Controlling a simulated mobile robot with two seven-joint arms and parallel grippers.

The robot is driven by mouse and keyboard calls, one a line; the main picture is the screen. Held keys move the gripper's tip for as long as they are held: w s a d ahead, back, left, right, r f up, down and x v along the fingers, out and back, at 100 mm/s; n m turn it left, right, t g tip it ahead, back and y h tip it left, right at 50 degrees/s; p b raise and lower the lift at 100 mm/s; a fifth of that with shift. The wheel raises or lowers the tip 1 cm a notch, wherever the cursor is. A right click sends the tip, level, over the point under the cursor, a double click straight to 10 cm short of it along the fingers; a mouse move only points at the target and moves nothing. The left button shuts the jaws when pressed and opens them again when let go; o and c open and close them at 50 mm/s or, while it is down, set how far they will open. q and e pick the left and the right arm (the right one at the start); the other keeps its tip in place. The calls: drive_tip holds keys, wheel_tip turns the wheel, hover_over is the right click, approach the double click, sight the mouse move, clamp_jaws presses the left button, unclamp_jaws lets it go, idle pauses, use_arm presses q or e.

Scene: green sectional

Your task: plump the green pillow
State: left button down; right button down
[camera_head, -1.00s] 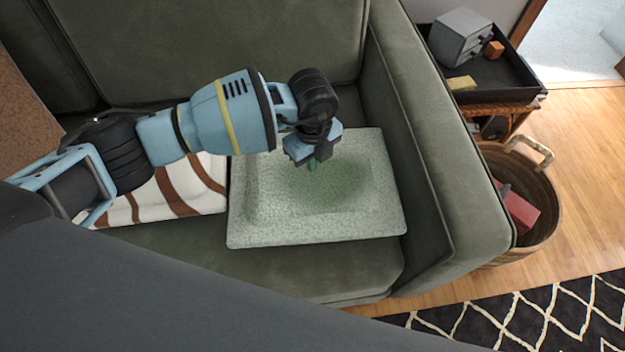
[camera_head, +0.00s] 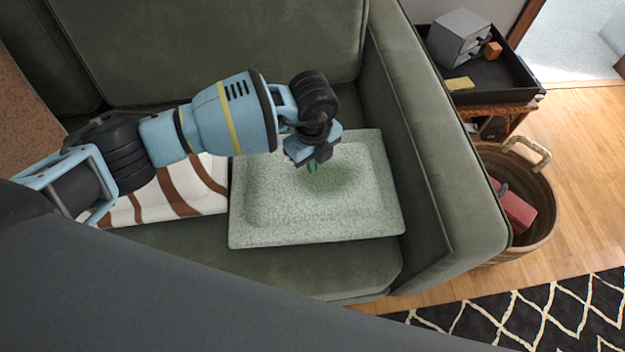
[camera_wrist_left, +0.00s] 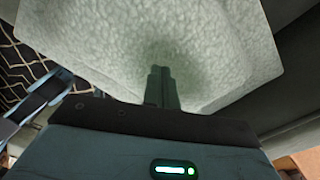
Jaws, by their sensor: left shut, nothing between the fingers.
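The pale green, speckled pillow (camera_head: 270,215) lies flat on the seat at the sofa's right end, next to the armrest. Its middle is raised inside a flat border, with a darker green patch under my gripper. My left gripper (camera_head: 312,167) is over the upper middle of the pillow, pointing down, its fingers shut and empty. In the left wrist view the shut fingers (camera_wrist_left: 160,75) point at the darker patch on the pillow (camera_wrist_left: 215,55). I cannot tell whether the tips touch the fabric.
A white and brown striped pillow (camera_head: 190,190) lies left of the green one, partly behind my left arm. The green sofa's armrest (camera_head: 440,150) rises at right. Beyond it are a wicker basket (camera_head: 535,205) and a black tray (camera_head: 500,92). The front seat strip (camera_head: 300,275) is clear.

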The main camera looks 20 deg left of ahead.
use_arm(q)
drive_tip(key=shift+r, duration=0.4)
use_arm(e)
drive_tip(key=shift+s+r, duration=0.1)
drive_tip(key=shift+r, duration=0.15)
use_arm(q)
drive_tip(key=shift+w, duration=0.1)
use_arm(e)
drive_tip(key=shift+s, duration=0.2)
use_arm(q)
drive_tip(key=shift+f, duration=0.55)
use_arm(e)
drive_tip(key=shift+f, duration=0.3)
use_arm(q)
drive_tip(key=shift+f, duration=0.1)
use_arm(e)
drive_tip(key=shift+w, duration=0.25)
use_arm(q)
drive_tip(key=shift+f, duration=0.2)
use_arm(e)
drive_tip(key=shift+s+r, duration=0.2)
drive_tip(key=shift+s, duration=0.1)
drive_tip(key=shift+w, duration=0.1)
use_arm(q)
drive_tip(key=shift+r+p, duration=0.75)
use_arm(e)
drive_tip(key=shift+w+r, duration=0.5)
drive_tip(key=shift+r, duration=0.25)
